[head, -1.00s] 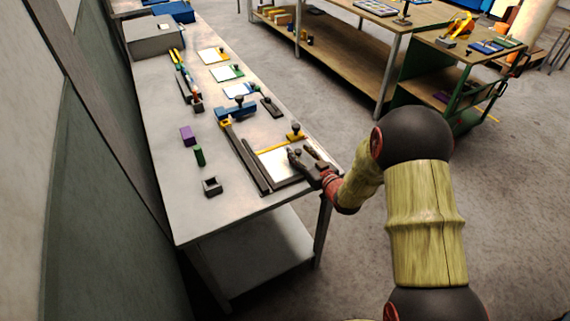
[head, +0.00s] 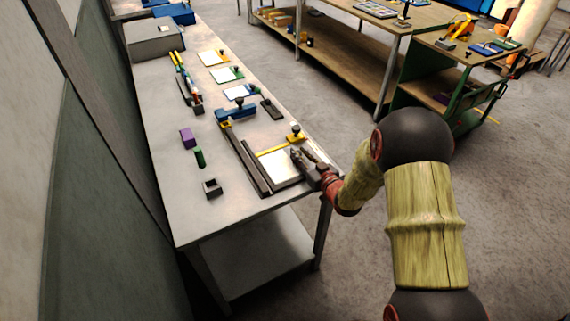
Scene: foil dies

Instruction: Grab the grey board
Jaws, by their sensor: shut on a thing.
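The grey board (head: 280,167) lies near the front end of the long grey table, a pale, shiny sheet with a darker grey edge. My gripper (head: 303,158) comes in from the right and is at the board's right side. Its fingers are drawn together, seemingly on the board's right edge. The fingers hide that part of the board, so the exact contact is hard to see. The board appears to lie flat on the table.
A long dark bar (head: 247,160) lies left of the board, with a yellow strip (head: 273,150) and a yellow-based knob (head: 295,134) behind. A purple block (head: 187,138), green cylinder (head: 199,157) and small dark open box (head: 212,188) stand farther left. The table's front left is clear.

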